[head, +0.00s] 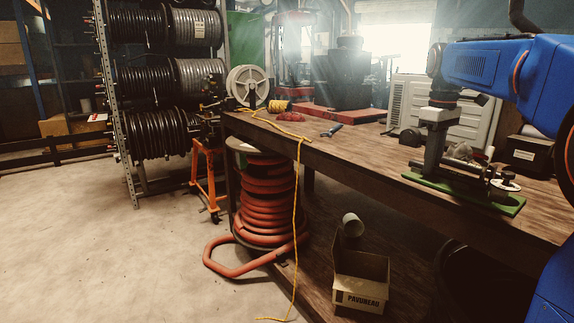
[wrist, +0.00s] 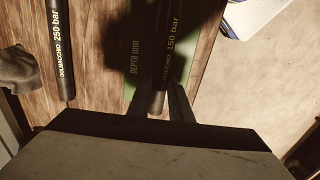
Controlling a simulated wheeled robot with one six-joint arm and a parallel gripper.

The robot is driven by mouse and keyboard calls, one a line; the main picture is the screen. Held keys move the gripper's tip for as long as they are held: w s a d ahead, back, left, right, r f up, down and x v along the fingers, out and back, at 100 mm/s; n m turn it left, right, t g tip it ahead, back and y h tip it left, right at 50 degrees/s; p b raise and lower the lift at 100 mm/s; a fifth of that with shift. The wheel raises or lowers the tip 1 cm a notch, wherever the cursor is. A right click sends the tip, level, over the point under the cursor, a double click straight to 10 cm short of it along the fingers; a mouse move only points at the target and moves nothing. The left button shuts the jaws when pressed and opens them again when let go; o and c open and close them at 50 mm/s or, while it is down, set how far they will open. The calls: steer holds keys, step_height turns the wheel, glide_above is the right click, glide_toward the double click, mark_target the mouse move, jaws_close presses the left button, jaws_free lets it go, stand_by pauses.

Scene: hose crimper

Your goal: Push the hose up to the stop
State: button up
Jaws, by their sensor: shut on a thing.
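My gripper (wrist: 165,102) is shut on a black hose (wrist: 172,45) marked "150 bar", seen in the wrist view. The hose lies between the two fingers, above a green board (wrist: 131,80) lettered "DEPTH mm". A dark shadow covers the far part of the hose, and I cannot make out its end or the stop. In the head view my gripper (head: 433,165) points down at the green board (head: 425,183) on the workbench. Small metal and dark parts (head: 480,172) stand on the board's right part; I cannot tell which is the stop.
A second black hose (wrist: 60,50), marked "250 bar", lies left of the board in the wrist view. The wooden workbench (head: 350,150) carries a blue-handled tool (head: 331,131) and a yellow cord (head: 296,180) hanging over its edge. A black box (head: 528,154) stands behind the board.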

steer(key=shift+s+d, duration=0.35)
steer(key=shift+s, duration=0.15)
stand_by(0.5)
steer(key=o, duration=1.8)
steer(key=shift+r, duration=4.5)
